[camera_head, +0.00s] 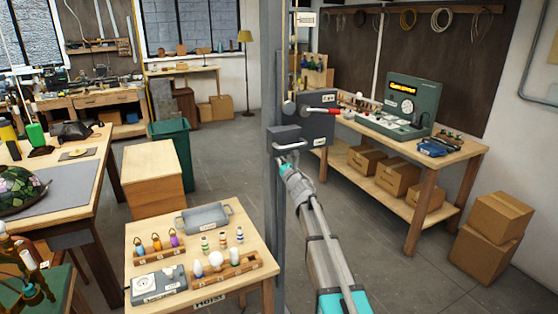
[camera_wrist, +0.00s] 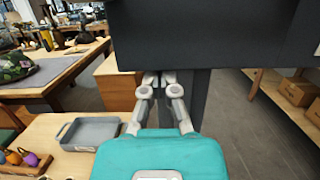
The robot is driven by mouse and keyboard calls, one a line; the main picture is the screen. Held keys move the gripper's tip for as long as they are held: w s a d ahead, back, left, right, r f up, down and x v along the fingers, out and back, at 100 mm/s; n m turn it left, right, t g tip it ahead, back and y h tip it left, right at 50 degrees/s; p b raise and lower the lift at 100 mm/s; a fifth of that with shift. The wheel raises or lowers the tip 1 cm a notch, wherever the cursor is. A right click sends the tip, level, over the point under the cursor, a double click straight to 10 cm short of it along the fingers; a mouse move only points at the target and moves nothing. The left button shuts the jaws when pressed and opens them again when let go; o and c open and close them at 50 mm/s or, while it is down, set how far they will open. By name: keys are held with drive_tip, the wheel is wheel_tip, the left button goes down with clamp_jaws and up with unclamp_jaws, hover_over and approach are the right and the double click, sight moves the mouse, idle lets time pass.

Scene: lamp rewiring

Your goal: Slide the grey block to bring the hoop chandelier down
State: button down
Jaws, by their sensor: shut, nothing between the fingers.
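The grey block (camera_head: 289,139) is on a tall grey post (camera_head: 274,60) in the head view, with a light bar handle on its front. My gripper (camera_head: 289,161) is just below the block, pointing up toward it, shut and empty. In the wrist view my gripper's fingers (camera_wrist: 159,80) come together right under a large dark grey body (camera_wrist: 210,35) that fills the top. I cannot tell whether the fingertips touch it. No hoop chandelier can be made out for sure; a brass piece with curved arms (camera_head: 25,275) is cut off at the lower left.
A dark box with a red lever (camera_head: 320,112) sits on the post beside the block. A small table (camera_head: 150,240) with a grey tray (camera_head: 205,217) and bulbs stands left of the post. A workbench (camera_head: 450,158) is at the right. Grey floor (camera_head: 370,225) lies between.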

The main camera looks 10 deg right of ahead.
drive_tip(key=shift+f, duration=0.15)
drive_tip(key=s+d+f+b, duration=0.3)
drive_tip(key=s+f+b, duration=0.3)
drive_tip(key=s, duration=0.3)
drive_tip(key=shift+s+b, duration=0.15)
drive_tip(key=shift+b, duration=0.15)
idle(0.3)
drive_tip(key=shift+d+f, duration=0.1)
drive_tip(key=shift+d, duration=0.05)
